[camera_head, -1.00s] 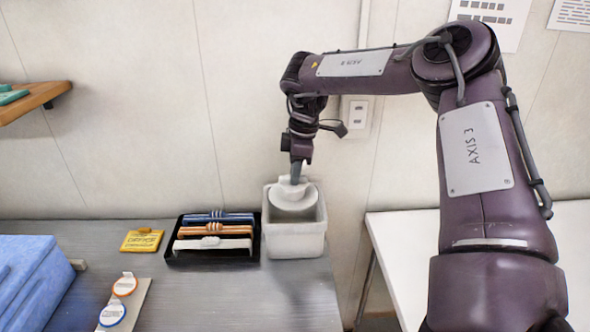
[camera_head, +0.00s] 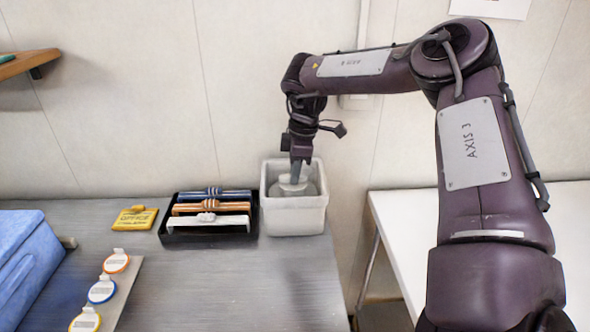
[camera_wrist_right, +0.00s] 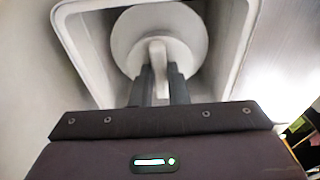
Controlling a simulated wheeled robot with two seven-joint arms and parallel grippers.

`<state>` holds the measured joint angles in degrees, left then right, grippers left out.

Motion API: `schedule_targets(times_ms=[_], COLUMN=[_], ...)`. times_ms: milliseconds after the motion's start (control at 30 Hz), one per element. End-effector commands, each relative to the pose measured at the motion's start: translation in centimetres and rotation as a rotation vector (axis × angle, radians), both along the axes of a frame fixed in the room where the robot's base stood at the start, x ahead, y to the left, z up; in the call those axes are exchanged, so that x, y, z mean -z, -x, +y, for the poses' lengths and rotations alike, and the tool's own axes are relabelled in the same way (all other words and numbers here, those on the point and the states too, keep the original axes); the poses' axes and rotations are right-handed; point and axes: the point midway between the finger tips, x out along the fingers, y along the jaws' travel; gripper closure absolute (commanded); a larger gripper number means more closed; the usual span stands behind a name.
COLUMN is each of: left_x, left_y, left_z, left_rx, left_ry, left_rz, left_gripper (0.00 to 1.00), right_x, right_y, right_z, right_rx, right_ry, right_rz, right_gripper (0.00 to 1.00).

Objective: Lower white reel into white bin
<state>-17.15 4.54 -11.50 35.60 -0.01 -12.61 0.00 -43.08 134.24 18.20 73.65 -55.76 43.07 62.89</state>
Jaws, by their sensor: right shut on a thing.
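The white bin (camera_head: 293,217) stands on the grey table near its right edge, against the wall. My right gripper (camera_head: 297,178) points down into the bin's mouth. It is shut on the white reel (camera_head: 287,187), which sits inside the bin's walls. In the right wrist view the fingers (camera_wrist_right: 158,84) grip the tab of the white reel (camera_wrist_right: 130,40), with the bin's rim (camera_wrist_right: 75,50) around it. Whether the reel touches the bin floor I cannot tell. My left gripper is out of view.
Left of the bin is a black tray (camera_head: 207,237) with blue, orange and white handled pieces. A yellow tag (camera_head: 134,219) lies further left. A strip with round labelled discs (camera_head: 102,291) and a blue block (camera_head: 30,262) are at front left. The table's middle front is clear.

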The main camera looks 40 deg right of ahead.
Motion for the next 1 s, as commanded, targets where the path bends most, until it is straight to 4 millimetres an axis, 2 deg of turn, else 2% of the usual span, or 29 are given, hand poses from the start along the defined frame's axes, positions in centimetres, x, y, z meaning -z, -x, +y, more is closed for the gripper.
schedule_targets(times_ms=[33,533,1000], left_x=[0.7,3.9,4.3], left_y=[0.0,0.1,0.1], left_z=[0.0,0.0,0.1], left_rx=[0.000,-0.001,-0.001], left_ry=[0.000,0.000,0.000], left_rz=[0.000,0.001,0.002], left_gripper=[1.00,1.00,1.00], right_x=[0.8,4.6,5.2], right_y=[0.0,0.0,0.0], right_z=[0.0,0.0,0.0], right_rx=[0.000,-0.001,-0.001], right_ry=[-0.001,-0.001,-0.001], right_rz=[-0.001,-0.001,-0.001], right_gripper=[1.00,1.00,1.00])
